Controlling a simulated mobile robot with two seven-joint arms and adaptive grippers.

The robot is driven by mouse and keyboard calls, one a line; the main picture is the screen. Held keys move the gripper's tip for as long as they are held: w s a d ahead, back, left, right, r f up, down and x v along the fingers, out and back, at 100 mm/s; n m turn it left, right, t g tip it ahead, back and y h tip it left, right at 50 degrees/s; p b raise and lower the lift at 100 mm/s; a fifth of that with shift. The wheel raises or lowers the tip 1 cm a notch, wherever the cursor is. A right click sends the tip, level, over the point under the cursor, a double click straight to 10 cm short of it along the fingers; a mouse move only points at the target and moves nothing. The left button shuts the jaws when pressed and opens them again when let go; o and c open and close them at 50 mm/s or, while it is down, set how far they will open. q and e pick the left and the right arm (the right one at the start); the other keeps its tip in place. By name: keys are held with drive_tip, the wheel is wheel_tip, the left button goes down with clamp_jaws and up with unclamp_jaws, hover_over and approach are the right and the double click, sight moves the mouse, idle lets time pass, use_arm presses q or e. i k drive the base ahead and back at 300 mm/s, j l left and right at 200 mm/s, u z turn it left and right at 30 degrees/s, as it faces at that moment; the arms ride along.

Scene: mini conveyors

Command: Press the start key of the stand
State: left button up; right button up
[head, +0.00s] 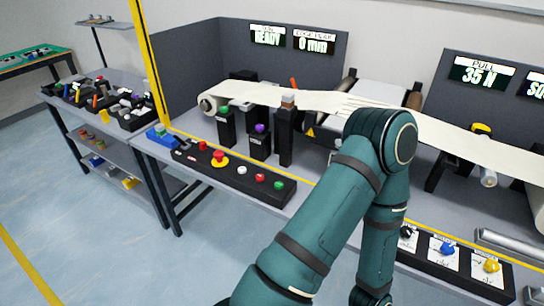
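A long black control panel (214,172) lies along the front edge of the stand's table (186,202). It carries a red mushroom button on a yellow base (219,158), smaller red buttons, a white button (241,170) and a green button (279,185) near its right end. Their labels are too small to read, so I cannot tell which is the start key. A teal arm of mine bends at the elbow to the right of the panel and runs down out of the frame. Neither gripper is in view.
A display (268,36) reads READY, another (314,43) 0 mm, a third (480,74) 35 N. A pale web (330,101) runs over rollers behind the panel. A yellow post (150,62) stands left. A second panel (455,271) with knobs lies right. Floor (95,235) is clear.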

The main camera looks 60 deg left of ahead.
sight(279, 185)
drive_tip(key=u, duration=2.45)
